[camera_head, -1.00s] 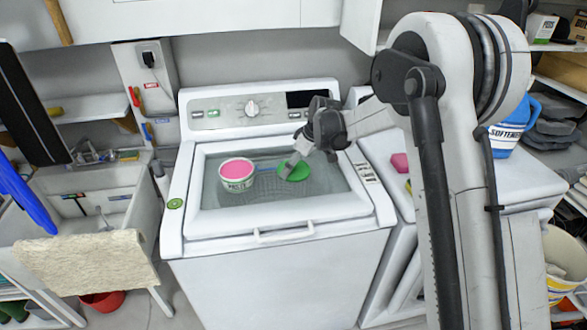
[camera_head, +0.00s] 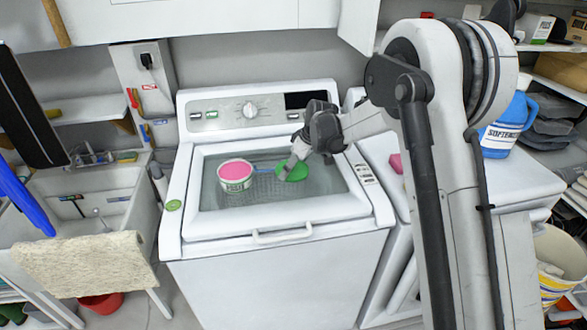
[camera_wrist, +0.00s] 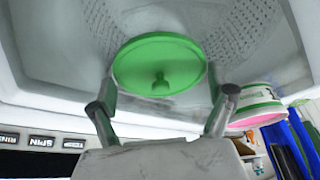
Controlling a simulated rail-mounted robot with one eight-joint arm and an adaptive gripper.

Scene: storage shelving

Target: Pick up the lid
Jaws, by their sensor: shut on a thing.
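The lid (camera_head: 293,173) is a round green disc above the washer's glass top, right of a pink-topped white tub (camera_head: 236,184). In the wrist view the lid (camera_wrist: 160,60) shows a small green knob on its face. My gripper (camera_head: 291,163) reaches it from behind and right. In the wrist view my gripper's fingers (camera_wrist: 160,84) stand on either side of the lid, shut on its rim. The tub (camera_wrist: 258,108) also shows there, at the right. I cannot tell whether the lid touches the glass.
The washer (camera_head: 280,235) has a raised control panel (camera_head: 250,108) behind the lid. A sink (camera_head: 95,205) with a beige cloth (camera_head: 88,262) stands at left. A blue softener jug (camera_head: 508,130) stands at right. The glass in front of the lid is clear.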

